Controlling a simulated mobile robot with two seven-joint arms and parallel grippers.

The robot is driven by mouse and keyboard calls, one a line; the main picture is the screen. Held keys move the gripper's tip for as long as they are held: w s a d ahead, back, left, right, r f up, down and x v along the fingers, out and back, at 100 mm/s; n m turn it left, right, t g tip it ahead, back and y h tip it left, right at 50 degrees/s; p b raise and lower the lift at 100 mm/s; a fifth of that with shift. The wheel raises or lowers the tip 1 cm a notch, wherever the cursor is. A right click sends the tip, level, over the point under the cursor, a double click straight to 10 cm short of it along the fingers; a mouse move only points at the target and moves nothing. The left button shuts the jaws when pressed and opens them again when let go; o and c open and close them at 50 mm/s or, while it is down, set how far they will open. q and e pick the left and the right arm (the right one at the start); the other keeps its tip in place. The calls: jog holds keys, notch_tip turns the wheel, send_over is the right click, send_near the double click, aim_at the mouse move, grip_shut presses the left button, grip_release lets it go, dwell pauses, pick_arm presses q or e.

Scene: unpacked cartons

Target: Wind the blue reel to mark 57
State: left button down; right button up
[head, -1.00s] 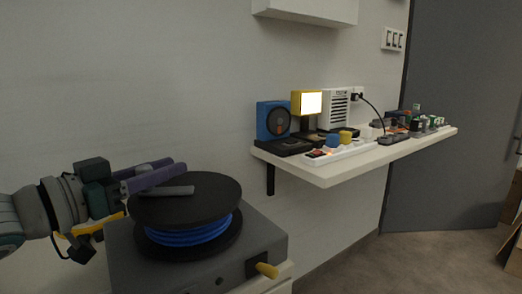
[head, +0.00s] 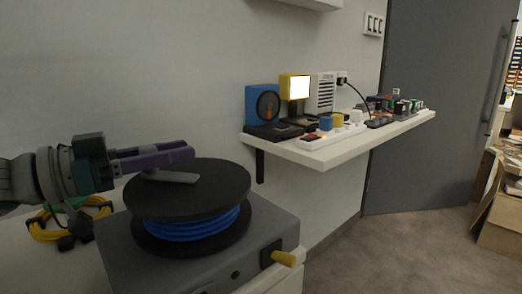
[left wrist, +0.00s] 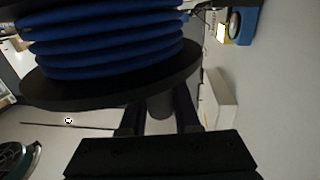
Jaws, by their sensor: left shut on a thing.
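The blue reel (head: 192,229) has blue cord wound between two black discs and sits on a grey box. A grey crank bar (head: 178,178) lies across its top disc. My left gripper (head: 190,152) is over the far left part of the disc, shut on the crank's knob; its fingers partly hide the knob in the head view. In the left wrist view the grey knob (left wrist: 160,106) stands between the two dark fingers, below the blue cord. No mark or number is readable on the reel. My right gripper is not in view.
A yellow handle (head: 284,258) sticks out of the box's front. A coiled yellow cable (head: 62,232) lies left of the box. A white wall shelf (head: 330,152) at right carries a blue dial device (head: 264,106), a lit yellow-framed screen (head: 298,88) and other devices.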

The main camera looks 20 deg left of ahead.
pick_arm(q)
jog(key=c, duration=0.6)
grip_release()
jog(key=p+v, duration=0.3)
jog(key=v, duration=0.7)
